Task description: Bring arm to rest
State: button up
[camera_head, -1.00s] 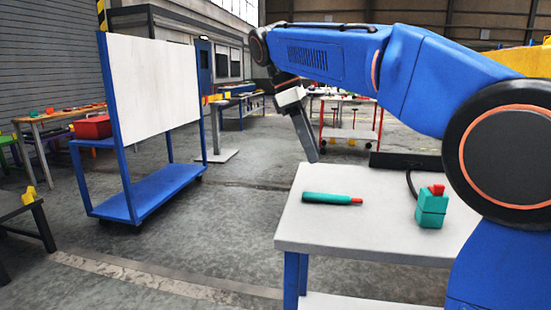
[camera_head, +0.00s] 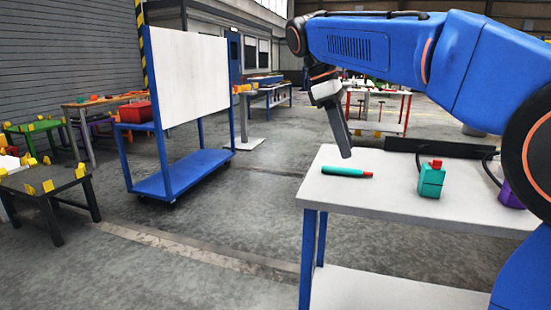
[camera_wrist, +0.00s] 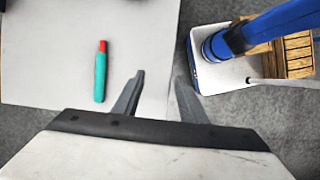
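My arm stretches across the upper right of the head view, with my gripper (camera_head: 342,140) hanging down over the far left part of a white-topped table (camera_head: 400,205). In the wrist view my gripper (camera_wrist: 160,82) shows its two fingers apart with nothing between them. A teal tool with a red tip (camera_head: 346,172) lies on the table just below the fingers. It also shows in the wrist view, left of the fingers (camera_wrist: 100,75), apart from them.
A teal block with a red top (camera_head: 431,182) and a purple object (camera_head: 510,195) stand on the table. A blue cart with a white panel (camera_head: 188,75) stands left. A dark low table (camera_head: 45,185) with yellow pieces is at far left. Grey floor between is clear.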

jog(key=s+d+f+m+t+y, duration=0.3)
jog(key=s+d+f+m, duration=0.4)
jog(key=s+d+f, duration=0.45)
jog(key=s+d+f+m+t+y, duration=0.1)
jog(key=s+f+m+t, duration=0.2)
jog(key=s+f+m, duration=0.4)
jog(key=s+f, duration=0.6)
jog(key=f, duration=0.4)
jog(key=shift+s+f, duration=0.25)
jog(key=shift+s, duration=0.05)
